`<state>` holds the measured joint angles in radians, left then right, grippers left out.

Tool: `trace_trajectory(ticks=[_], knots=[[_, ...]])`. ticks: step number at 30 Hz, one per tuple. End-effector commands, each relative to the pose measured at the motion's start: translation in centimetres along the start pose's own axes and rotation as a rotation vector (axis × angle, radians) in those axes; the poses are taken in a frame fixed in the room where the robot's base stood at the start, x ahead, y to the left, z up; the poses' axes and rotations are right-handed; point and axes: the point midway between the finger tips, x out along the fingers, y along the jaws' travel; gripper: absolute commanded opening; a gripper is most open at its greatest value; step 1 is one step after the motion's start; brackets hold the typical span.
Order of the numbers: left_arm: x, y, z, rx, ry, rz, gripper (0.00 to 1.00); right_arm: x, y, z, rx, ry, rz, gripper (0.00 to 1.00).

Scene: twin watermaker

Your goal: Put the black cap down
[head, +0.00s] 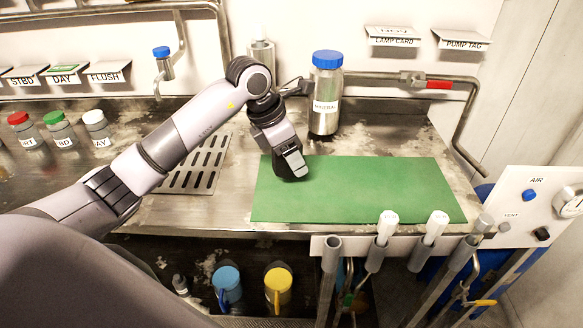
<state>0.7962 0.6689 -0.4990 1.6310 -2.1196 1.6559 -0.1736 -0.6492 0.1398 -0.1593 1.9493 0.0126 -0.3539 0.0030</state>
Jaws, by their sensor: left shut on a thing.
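My left gripper (292,168) is over the left end of the green mat (360,190), pointing down close to the mat. It is shut on a small dark thing, which I take to be the black cap. The fingers hide most of it, and I cannot tell whether it touches the mat. My right gripper is not in view.
A steel bottle with a blue lid (325,95) stands just behind the mat. A slotted drain plate (195,165) lies left of it. Jars with red, green and white lids (60,130) stand at the left. White-topped handles (386,226) rise at the front edge. The mat's right side is clear.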

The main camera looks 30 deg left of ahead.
Motion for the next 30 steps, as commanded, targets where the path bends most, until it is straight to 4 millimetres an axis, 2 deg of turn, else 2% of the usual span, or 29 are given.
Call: trace_trajectory(ticks=[5, 11, 23, 24, 25, 26, 30], knots=[[1.1, 0.0, -0.5, -0.001, 0.001, 0.000, 0.39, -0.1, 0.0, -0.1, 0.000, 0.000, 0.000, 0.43], [3.7, -0.1, -1.5, -0.001, 0.002, -0.003, 0.39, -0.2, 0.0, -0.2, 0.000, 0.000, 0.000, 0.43], [4.3, 0.0, -1.8, 0.001, 0.000, 0.001, 0.39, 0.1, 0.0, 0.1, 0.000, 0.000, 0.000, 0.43], [4.2, 0.0, -1.7, 0.001, -0.001, 0.001, 0.79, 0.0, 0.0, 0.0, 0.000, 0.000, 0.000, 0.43], [4.1, 0.0, -1.7, 0.001, 0.000, 0.001, 0.89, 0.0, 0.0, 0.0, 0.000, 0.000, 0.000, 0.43], [4.1, 0.0, -1.7, 0.001, 0.000, 0.000, 0.91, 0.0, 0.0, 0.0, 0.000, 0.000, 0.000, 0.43], [4.1, 0.0, -1.7, 0.001, 0.000, 0.000, 0.91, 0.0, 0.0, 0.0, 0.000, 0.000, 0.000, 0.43]])
